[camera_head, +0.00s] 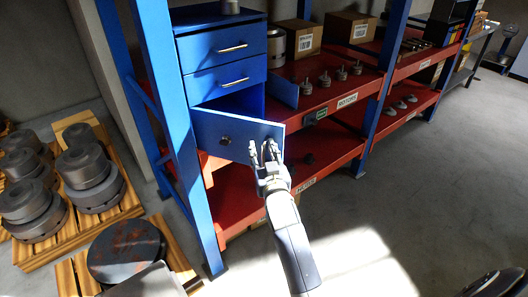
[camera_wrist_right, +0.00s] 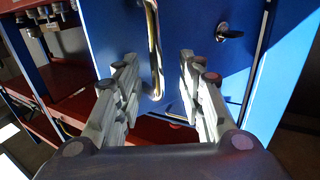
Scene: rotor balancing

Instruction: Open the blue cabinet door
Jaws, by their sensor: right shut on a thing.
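The blue cabinet (camera_head: 205,52) stands on the red shelf, with two drawers above a door. The blue cabinet door (camera_head: 215,125) stands partly open, and the dark inside shows above its top edge. A dark lock sits on the door's face and also shows in the right wrist view (camera_wrist_right: 228,33). My right gripper (camera_head: 265,153) is at the door's free edge. In the right wrist view its fingers (camera_wrist_right: 158,85) are on both sides of the metal door handle (camera_wrist_right: 153,45), shut on it. The handle is mostly hidden by the gripper in the head view. My left gripper is out of view.
Blue rack posts (camera_head: 175,110) stand beside the cabinet. Small metal parts (camera_head: 323,80) and cardboard boxes (camera_head: 348,27) are on the red shelf (camera_head: 320,97). Pallets with heavy rotors (camera_head: 83,165) stand at left.

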